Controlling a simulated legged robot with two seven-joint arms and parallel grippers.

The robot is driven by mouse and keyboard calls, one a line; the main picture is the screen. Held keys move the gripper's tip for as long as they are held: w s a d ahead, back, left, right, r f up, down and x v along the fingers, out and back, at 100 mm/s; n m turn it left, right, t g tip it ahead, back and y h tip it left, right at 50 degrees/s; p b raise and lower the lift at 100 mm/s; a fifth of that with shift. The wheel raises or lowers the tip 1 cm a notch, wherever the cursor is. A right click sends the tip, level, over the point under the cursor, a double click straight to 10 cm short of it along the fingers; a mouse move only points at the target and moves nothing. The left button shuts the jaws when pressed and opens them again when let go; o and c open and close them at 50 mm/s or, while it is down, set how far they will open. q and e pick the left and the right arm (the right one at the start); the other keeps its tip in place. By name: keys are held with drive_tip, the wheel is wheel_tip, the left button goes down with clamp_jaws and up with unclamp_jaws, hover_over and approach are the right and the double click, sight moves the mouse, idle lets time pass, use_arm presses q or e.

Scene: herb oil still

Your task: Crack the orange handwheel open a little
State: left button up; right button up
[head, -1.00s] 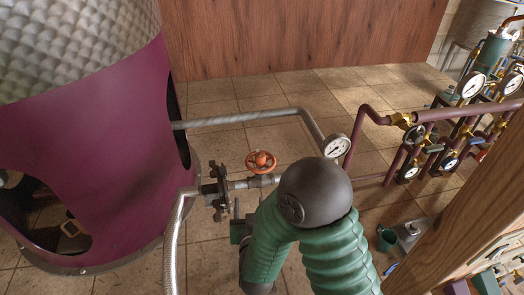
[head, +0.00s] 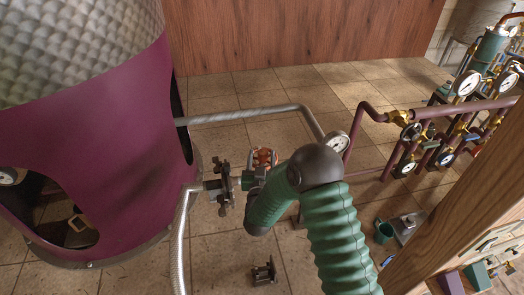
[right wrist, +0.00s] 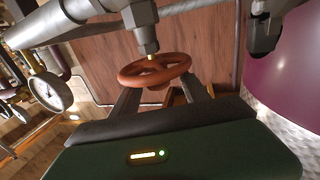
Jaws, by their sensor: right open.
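The orange handwheel (head: 264,157) sits on a valve in the pipe run right of the purple still, partly hidden by my right gripper and arm in the head view. In the right wrist view the handwheel (right wrist: 130,76) is a round orange rim on a brass stem under a grey valve body. My right gripper (right wrist: 160,94) is open, with one dark finger toward each side of the wheel. The fingertips reach the rim; I cannot tell whether they touch it. My left gripper is in neither view.
The purple still (head: 90,165) stands at left. A grey pipe (head: 240,116) runs behind the wheel to a round gauge (head: 335,144). A braided hose (head: 180,240) hangs at left. A wooden post (head: 455,190) rises at right. A small dark bracket (head: 264,272) is on the tiled floor.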

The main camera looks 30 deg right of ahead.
drive_tip(key=shift+x, duration=0.85)
drive_tip(key=shift+d+f, duration=0.15)
drive_tip(key=shift+d, duration=0.2)
drive_tip(key=shift+a, duration=0.15)
clamp_jaws()
drive_tip(key=shift+y, duration=0.3)
drive_tip(key=n+t+y+b, duration=0.2)
drive_tip(key=n+y+b, duration=0.1)
drive_tip(key=y, duration=0.1)
drive_tip(key=shift+f, duration=0.2)
drive_tip(key=n+y+b, duration=0.1)
drive_tip(key=n+y, duration=0.1)
drive_tip(key=y, duration=0.1)
drive_tip(key=shift+b, duration=0.4)
drive_tip(key=n+y+b, duration=0.1)
drive_tip(key=n+y, duration=0.1)
drive_tip(key=y, duration=0.2)
drive_tip(key=shift+r, duration=0.15)
drive_tip(key=shift+r+n+g+y, duration=0.1)
drive_tip(key=shift+n+g+y, duration=0.2)
drive_tip(key=shift+n+y, duration=1.3)
drive_tip(key=shift+r+y, duration=0.1)
drive_tip(key=shift+y, duration=0.2)
